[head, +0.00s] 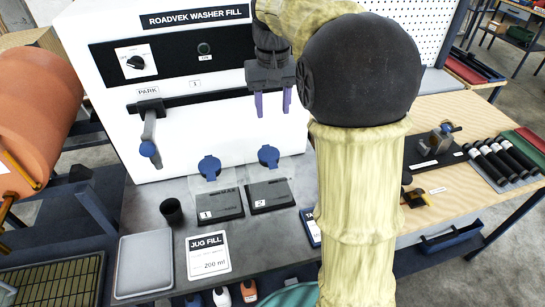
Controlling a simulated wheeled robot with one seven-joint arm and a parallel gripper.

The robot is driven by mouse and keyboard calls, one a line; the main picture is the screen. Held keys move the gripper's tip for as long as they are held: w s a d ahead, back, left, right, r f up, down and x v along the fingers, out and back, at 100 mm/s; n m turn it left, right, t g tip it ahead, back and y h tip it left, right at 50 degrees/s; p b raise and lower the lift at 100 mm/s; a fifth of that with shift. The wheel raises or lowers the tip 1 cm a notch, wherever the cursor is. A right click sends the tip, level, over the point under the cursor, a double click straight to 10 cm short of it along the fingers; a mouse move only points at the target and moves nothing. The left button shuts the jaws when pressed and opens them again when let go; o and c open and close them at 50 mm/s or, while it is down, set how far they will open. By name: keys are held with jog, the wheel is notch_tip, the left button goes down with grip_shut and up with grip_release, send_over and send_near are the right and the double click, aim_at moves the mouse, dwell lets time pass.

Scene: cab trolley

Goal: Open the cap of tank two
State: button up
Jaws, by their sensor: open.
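Tank two (269,195), a dark block marked 2, sits on the grey bench in front of the white washer fill cabinet. A blue round cap (268,156) stands behind it on a clear piece. Tank one (218,206), marked 1, is to its left with a matching blue cap (209,167). I cannot tell whether either cap is open or closed over its opening. My gripper (273,105) hangs above tank two's blue cap, apart from it. Its two purple fingers point down, spread and empty. My arm hides part of the bench to the right.
A dark cup (172,211), a jug fill card (208,255) and a grey tray (144,264) lie at front left. Tools and dark cylinders (500,158) occupy the right bench.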

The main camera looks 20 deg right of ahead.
aim_at(273, 165)
dwell(0.3)
notch_tip(273, 165, down, 16)
jog(key=shift+s+f+p, duration=0.15)
jog(key=shift+f+p, duration=0.05)
jog(key=shift+p, duration=0.3)
jog(key=shift+f, duration=0.55)
jog(key=shift+c, duration=0.3)
jog(key=shift+r, duration=0.1)
grip_shut()
